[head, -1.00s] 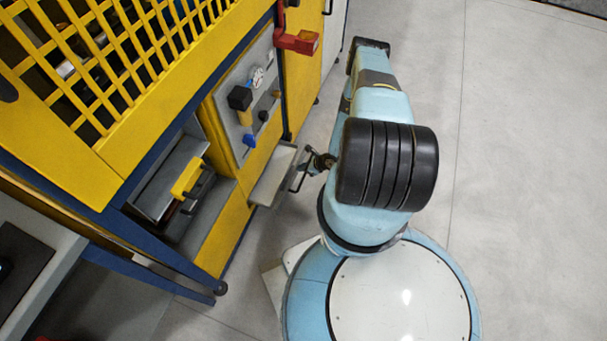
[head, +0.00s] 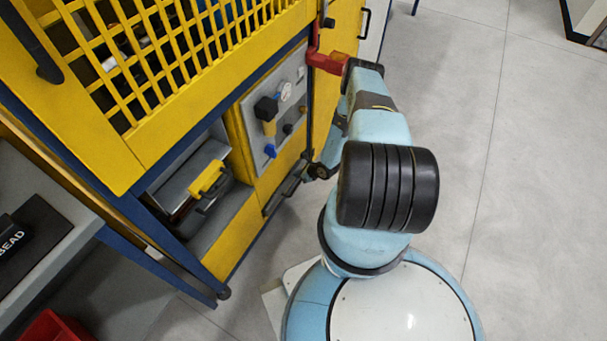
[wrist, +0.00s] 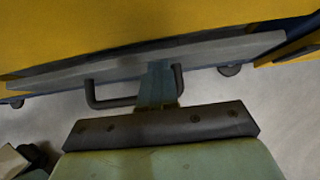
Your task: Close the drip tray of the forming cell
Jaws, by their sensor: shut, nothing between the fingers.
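The drip tray (head: 275,201) is at the bottom of the yellow forming cell (head: 232,236). In the head view only a narrow grey edge shows along the cell's lower side, so the tray looks in or almost in. The wrist view shows its long grey edge (wrist: 215,50) close along the yellow panel, with a dark U-shaped handle (wrist: 97,101) on it. My gripper (wrist: 157,72) is shut and empty, its fingers reaching across the handle to the tray's edge. I cannot tell whether they touch. In the head view my arm largely hides the gripper.
Above the tray is a grey control panel (head: 273,118) with a gauge and valves. A red part (head: 338,65) juts out near my arm. An open bay with a yellow handle (head: 208,179) is to the left. A red bin (head: 55,327) stands lower left. The floor to the right is clear.

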